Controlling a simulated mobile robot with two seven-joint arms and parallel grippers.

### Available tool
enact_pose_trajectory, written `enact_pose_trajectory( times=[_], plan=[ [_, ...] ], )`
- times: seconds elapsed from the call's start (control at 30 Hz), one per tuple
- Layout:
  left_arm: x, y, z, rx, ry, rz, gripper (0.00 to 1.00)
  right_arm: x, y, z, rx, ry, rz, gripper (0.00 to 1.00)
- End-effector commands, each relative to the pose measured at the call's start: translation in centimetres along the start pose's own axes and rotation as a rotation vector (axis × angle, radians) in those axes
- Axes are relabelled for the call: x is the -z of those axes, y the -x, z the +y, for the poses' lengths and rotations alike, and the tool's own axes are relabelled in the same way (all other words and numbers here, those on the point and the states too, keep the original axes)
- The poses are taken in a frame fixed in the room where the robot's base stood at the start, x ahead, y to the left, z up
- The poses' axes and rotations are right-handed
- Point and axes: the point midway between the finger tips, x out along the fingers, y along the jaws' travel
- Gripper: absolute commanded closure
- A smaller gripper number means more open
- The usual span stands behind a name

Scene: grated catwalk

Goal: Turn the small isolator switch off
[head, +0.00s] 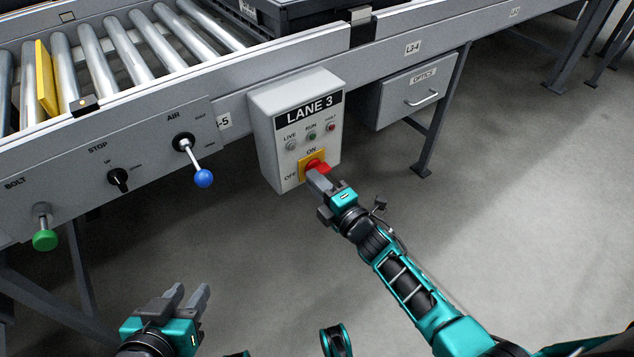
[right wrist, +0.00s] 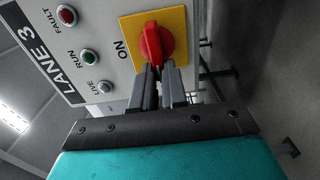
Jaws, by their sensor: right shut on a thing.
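The isolator switch is a red rotary knob on a yellow plate, low on the grey LANE 3 box (head: 270,125). The knob (head: 318,166) is partly covered by my right gripper (head: 318,180) in the head view. ON is printed above the plate and OFF to its lower left. In the right wrist view the red knob (right wrist: 152,42) has its ridge running up and down the picture, with ON to its left. My right gripper's fingers (right wrist: 160,80) are shut on the knob's near end. OFF is hidden there. My left gripper (head: 187,298) is open and empty, low in the head view.
Left of the box, the conveyor's side panel (head: 90,170) carries a blue-tipped AIR lever (head: 203,178), a black STOP knob (head: 118,178) and a green BOLT knob (head: 45,240). An OPTICS drawer (head: 415,95) hangs to the right. The floor in front is clear.

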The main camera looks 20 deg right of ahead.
Motion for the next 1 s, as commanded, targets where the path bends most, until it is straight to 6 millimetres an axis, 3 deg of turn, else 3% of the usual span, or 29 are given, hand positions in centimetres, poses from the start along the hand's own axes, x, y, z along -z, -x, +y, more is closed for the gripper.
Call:
enact_pose_trajectory(
  times=[0.37,0.4,0.63,1.0],
  plan=[
    [0.06,0.0,0.04,-0.001,0.001,0.001,0.63,0.0,0.06,-0.1,0.003,0.009,0.0,1.0],
    [0.06,0.0,0.04,-0.001,0.001,0.001,0.63,0.0,0.06,-0.11,0.003,0.009,0.0,0.85],
    [0.06,0.01,0.04,-0.001,0.001,0.001,0.63,-0.01,0.04,-0.08,0.002,0.007,0.0,0.63],
    [0.28,0.23,0.04,0.0,0.002,0.001,0.63,-0.03,0.8,0.02,0.002,0.006,-0.001,0.62]
  ],
)
